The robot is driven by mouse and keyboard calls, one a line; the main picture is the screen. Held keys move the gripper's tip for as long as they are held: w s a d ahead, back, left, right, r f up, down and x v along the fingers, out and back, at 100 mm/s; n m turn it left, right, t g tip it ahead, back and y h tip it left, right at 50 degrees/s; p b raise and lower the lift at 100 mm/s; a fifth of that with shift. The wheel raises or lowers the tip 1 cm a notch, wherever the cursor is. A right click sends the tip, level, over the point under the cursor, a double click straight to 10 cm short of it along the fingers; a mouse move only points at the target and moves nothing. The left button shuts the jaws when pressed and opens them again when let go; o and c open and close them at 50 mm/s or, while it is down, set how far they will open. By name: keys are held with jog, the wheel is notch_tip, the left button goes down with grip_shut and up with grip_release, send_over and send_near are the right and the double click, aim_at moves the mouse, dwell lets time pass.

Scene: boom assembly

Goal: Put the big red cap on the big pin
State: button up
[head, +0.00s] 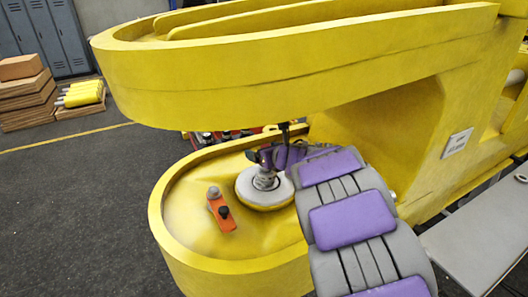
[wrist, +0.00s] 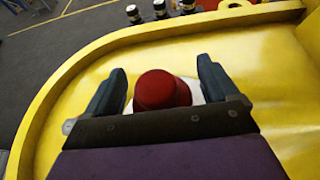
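The big red cap (wrist: 161,90) is in the middle of the wrist view, between my fingers. White shows around its lower edge. My gripper (wrist: 162,72) is open, with a gap between each dark finger and the cap. In the head view my gripper (head: 267,165) is above a pale round disc (head: 250,190) with a yellow rim, on the lower yellow plate. I take this disc to be the head of the big pin. I cannot make out the red cap in the head view, and whether it touches the pin is not clear.
An orange tool with a black knob (head: 221,211) lies left of the disc on the lower plate (head: 180,215). The upper yellow arm (head: 270,82) overhangs it. Several small dark and red items (wrist: 160,9) stand beyond the plate's edge. A grey table (head: 478,238) is at right.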

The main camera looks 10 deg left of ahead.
jog(key=shift+o, duration=0.4)
jog(key=shift+a+f, duration=0.1)
jog(key=shift+a, duration=0.3)
jog(key=v, duration=1.7)
jog(key=shift+d+r, duration=0.1)
jog(key=shift+r, duration=0.1)
